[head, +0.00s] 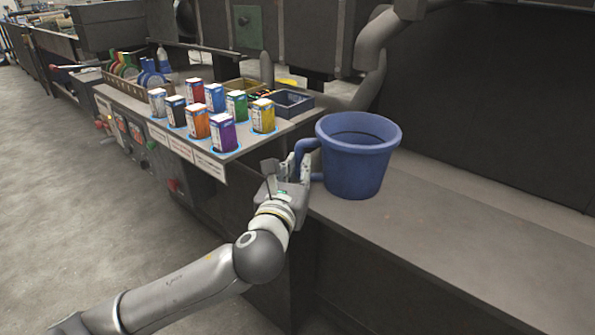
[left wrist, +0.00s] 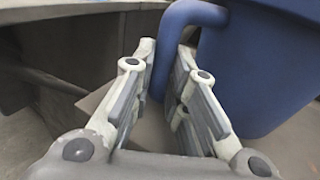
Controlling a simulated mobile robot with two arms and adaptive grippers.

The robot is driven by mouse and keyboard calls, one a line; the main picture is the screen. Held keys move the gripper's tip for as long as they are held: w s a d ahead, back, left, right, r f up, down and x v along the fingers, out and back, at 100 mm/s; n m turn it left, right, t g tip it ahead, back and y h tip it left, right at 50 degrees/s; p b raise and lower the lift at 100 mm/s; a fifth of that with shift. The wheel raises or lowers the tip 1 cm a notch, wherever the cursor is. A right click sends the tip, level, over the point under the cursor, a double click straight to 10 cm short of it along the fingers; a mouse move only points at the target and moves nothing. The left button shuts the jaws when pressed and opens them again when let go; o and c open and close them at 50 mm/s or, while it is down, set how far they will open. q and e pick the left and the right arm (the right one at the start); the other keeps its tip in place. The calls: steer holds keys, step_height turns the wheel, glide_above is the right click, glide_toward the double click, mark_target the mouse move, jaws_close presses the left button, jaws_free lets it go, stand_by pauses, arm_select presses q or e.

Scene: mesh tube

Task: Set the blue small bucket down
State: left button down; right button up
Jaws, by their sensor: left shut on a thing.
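In the left wrist view the handle (left wrist: 190,18) comes down between the two fingers of the gripper (left wrist: 168,75), and the bucket's wall (left wrist: 255,70) fills the right. I cannot tell from these views whether the bucket's base touches the surface. My right gripper is not in view.
The grey bench (head: 470,215) is clear to the right of the bucket. To the left, several coloured boxes (head: 222,133) stand on a raised shelf, with a dark blue tray (head: 292,103) behind them. A thick grey pipe (head: 372,50) rises behind the bucket.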

arm_select(q)
steer(key=c, duration=1.4)
jaws_free()
steer(key=shift+f, duration=0.1)
steer(key=shift+c, duration=0.2)
steer(key=shift+r, duration=0.2)
steer(key=shift+s, duration=0.3)
steer(key=s+a+p, duration=0.1)
steer(key=s+a, duration=0.1)
steer(key=s, duration=0.9)
steer(key=shift+s, duration=0.15)
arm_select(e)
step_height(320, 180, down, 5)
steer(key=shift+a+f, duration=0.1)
